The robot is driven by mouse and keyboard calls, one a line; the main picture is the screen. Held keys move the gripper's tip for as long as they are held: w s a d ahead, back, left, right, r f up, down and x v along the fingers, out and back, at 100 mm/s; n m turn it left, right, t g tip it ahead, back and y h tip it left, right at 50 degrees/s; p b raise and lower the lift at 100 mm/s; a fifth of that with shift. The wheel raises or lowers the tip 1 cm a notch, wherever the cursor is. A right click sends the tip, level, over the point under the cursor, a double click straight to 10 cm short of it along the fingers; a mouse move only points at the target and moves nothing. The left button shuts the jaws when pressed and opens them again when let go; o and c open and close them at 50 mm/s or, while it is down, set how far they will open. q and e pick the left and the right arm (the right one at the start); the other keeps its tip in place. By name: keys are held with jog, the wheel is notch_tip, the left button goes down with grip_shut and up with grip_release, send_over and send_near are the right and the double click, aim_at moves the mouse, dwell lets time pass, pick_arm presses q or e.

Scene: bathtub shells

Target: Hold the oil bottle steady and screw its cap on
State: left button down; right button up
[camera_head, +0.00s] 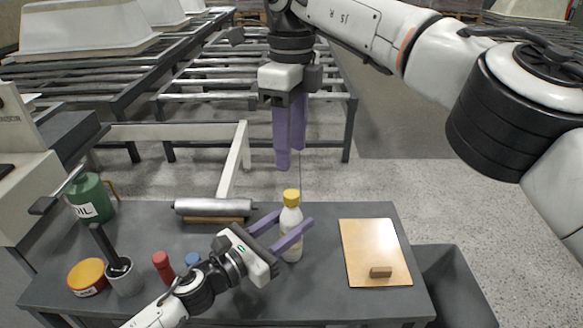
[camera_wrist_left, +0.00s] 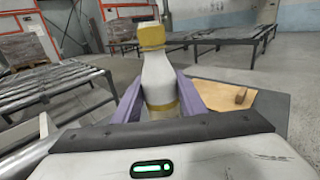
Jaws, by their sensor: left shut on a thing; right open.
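The oil bottle (camera_head: 292,232) is white with a yellow band and stands upright on the dark table. Its yellow cap (camera_head: 291,195) sits on top of the neck; I cannot tell how tight it is. My left gripper (camera_head: 290,230) is shut around the bottle's body. In the left wrist view the bottle (camera_wrist_left: 159,80) stands between the purple fingers with the cap (camera_wrist_left: 151,36) above them. My right gripper (camera_head: 290,160) is open and empty, pointing down above the bottle, clear of the cap.
A wooden board (camera_head: 372,245) with a small brown block (camera_head: 380,272) lies right of the bottle. A metal roller (camera_head: 213,207) lies behind left. A green oil can (camera_head: 90,198), an orange-lidded tin (camera_head: 87,275), a grey cup (camera_head: 124,277) and a red-topped item (camera_head: 162,266) stand at left.

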jog(key=shift+r, duration=0.95)
pick_arm(q)
jog(key=c, duration=1)
grip_release()
jog(key=shift+c, duration=0.2)
jog(key=b+v, duration=0.1)
jog(key=v, duration=0.9)
pick_arm(e)
jog(key=shift+f, duration=0.6)
